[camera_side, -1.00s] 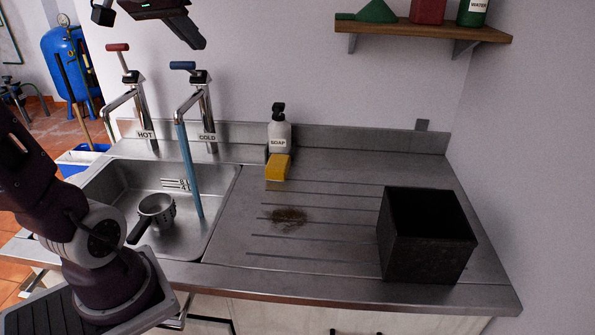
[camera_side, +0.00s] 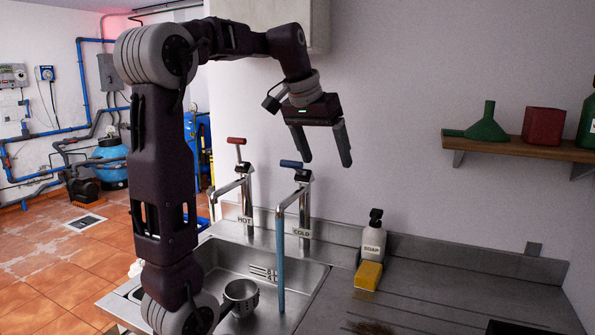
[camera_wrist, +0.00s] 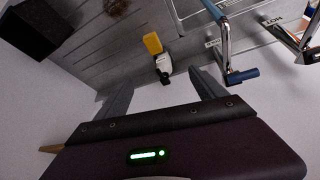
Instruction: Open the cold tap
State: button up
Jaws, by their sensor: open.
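The cold tap (camera_side: 303,203) has a blue lever handle (camera_side: 291,164) and a COLD label at its base. A blue stream of water (camera_side: 280,262) runs from its spout into the sink. The handle also shows in the wrist view (camera_wrist: 242,76), to the right of my fingers. My gripper (camera_side: 328,163) is open and empty, its fingers pointing down. In the side view it appears just above and to the right of the blue handle, apart from it. In the wrist view my gripper (camera_wrist: 163,84) shows both fingers spread with nothing between them.
The hot tap (camera_side: 246,190) with a red handle stands left of the cold tap. A soap bottle (camera_side: 373,241) and yellow sponge (camera_side: 368,275) stand to the right. The sink (camera_side: 318,275) holds a metal pot (camera_side: 241,297). A shelf (camera_side: 520,148) and a dark box (camera_wrist: 34,28) are farther off.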

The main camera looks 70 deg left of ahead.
jog(key=s+a+n+g+y, duration=0.1)
jog(key=s+a+n, duration=0.15)
jog(key=a, duration=1.55)
jog(key=x, duration=0.8)
jog(key=shift+w+a, duration=0.15)
jog(key=shift+a, duration=0.3)
jog(key=shift+r, duration=0.1)
jog(key=shift+c, duration=0.2)
grip_shut()
